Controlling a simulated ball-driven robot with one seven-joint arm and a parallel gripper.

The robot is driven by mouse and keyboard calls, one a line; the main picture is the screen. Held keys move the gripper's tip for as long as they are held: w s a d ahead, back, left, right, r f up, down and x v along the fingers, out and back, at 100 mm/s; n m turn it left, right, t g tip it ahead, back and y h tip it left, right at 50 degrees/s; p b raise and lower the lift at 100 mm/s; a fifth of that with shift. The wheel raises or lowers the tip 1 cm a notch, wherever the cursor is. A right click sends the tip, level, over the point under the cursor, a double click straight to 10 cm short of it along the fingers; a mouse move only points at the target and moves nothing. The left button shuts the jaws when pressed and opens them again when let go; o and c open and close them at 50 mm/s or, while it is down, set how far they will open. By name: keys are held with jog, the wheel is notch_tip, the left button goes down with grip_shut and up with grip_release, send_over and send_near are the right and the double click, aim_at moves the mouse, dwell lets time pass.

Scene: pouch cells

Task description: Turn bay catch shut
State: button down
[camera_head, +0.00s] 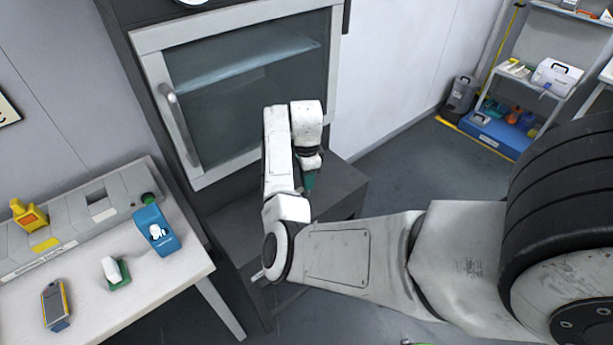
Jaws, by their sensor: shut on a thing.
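My gripper (310,184) points down in front of the lower right part of the glass-fronted cabinet (190,180), above a dark ledge (340,188). It is shut on a small dark green piece (309,182), which shows just below the wrist. The picture is too small to tell whether this piece is the bay catch or a part joined to it. No other bay catch can be made out, and my arm covers part of the ledge and cabinet front. The cabinet's glass door (255,85) looks closed, with a grey handle (178,122) at its left.
A white table (185,285) at lower left bears a grey fixture (75,228) with a green knob (150,199), a blue holder (156,232), a yellow item (28,215) and a handheld device (56,304). A shelf (520,85) stands far right. Floor between is clear.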

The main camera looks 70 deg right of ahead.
jog(key=shift+d+r+m, duration=0.1)
jog(key=shift+m, duration=0.5)
jog(key=c, duration=0.8)
grip_release()
jog(key=shift+c, duration=0.2)
notch_tip(320, 180, up, 11)
jog(key=b, duration=0.1)
